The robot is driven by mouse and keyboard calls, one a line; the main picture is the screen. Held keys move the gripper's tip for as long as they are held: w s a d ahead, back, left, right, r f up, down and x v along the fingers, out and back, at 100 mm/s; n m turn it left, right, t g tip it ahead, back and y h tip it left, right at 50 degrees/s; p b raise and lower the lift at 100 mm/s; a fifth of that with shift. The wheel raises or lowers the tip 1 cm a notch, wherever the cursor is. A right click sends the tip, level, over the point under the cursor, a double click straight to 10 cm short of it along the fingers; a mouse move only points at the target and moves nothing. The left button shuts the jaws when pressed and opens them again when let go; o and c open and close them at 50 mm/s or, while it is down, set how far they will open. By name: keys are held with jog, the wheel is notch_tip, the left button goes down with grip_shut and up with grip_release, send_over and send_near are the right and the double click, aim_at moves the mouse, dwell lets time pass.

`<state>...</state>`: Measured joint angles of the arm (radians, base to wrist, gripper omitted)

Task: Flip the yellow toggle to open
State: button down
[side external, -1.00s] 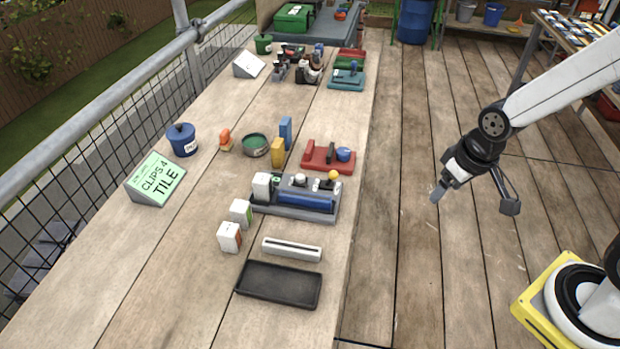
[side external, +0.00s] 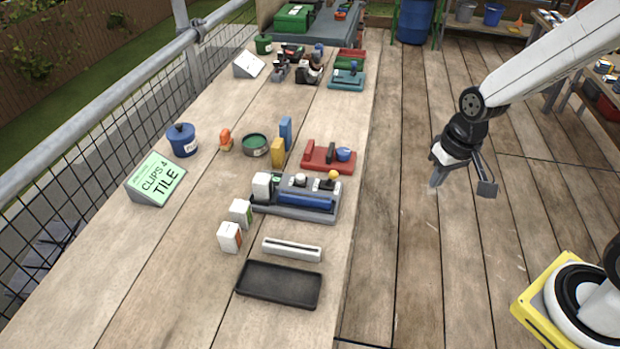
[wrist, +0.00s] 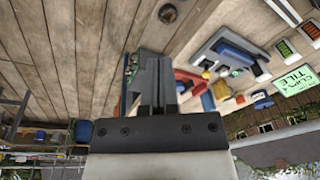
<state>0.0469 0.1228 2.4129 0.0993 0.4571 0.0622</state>
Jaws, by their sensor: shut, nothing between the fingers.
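The yellow toggle (side external: 334,175) shows as a small round yellow knob at the back right of a grey device (side external: 322,213) with a blue bar along it. Whether the toggle is open or closed cannot be told at this size. It also shows in the wrist view as a small yellow dot (wrist: 206,75). My gripper (side external: 434,184) is shut and empty. It hangs over the deck to the right of the bench, well apart from the toggle. In the wrist view the closed fingers (wrist: 158,75) point up the picture.
A red device (side external: 328,158) with a blue knob stands just behind the grey one. A black tray (side external: 279,285) and a white slotted bar (side external: 292,249) lie in front. White boxes, a green "CLIPS 4 TILE" sign (side external: 160,178) and a railing are to the left.

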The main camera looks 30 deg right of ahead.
jog(key=w+d+f+m+y, duration=0.2)
jog(key=w+d+m+y, duration=0.1)
jog(key=w+m, duration=0.2)
jog(key=w+d+f+m+y, duration=0.3)
jog(key=w+m+y, duration=0.1)
jog(key=w, duration=0.5)
jog(key=w+d+f+m+y, duration=0.3)
jog(key=w+m, duration=0.3)
jog(key=w, duration=0.2)
jog(key=shift+f, duration=0.25)
jog(key=shift+a, duration=0.1)
send_near(331, 180)
jog(key=shift+y, duration=0.3)
jog(key=f, duration=0.2)
jog(key=w+d+f, duration=0.1)
jog(key=f, duration=0.1)
jog(key=shift+d+f, duration=0.1)
jog(key=a, duration=0.3)
jog(key=shift+w, duration=0.1)
jog(key=shift+a, duration=0.7)
